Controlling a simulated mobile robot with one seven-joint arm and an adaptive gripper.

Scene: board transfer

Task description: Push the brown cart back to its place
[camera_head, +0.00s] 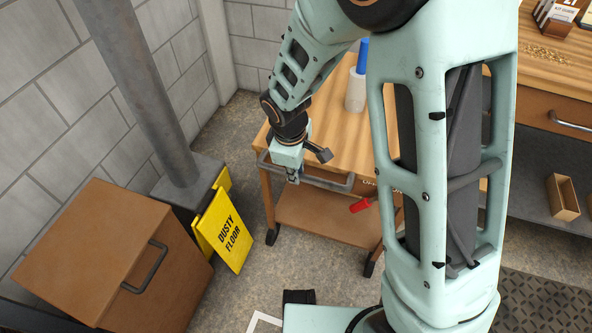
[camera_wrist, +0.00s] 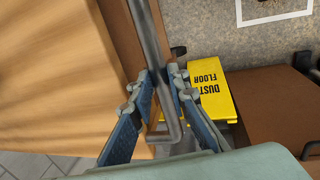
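The brown cart (camera_head: 320,219) has a wooden top, a lower shelf, dark casters and a grey bar handle on its near side. It stands upright in the middle of the head view. My gripper (camera_head: 293,180) is at the left part of the handle. In the wrist view my gripper (camera_wrist: 159,74) has one finger on each side of the handle (camera_wrist: 151,40), and the fingertips appear to touch the bar. The cart's top (camera_wrist: 50,70) fills the left of that view. My arm hides the cart's right part in the head view.
A yellow "dusty floor" sign (camera_head: 225,232) stands against a grey column (camera_head: 140,90). A brown cabinet (camera_head: 110,255) is at left. A white floor outline (camera_head: 262,322) lies near my base. A workbench (camera_head: 545,85) stands at right. A white and a blue cylinder (camera_head: 356,90) are on the cart.

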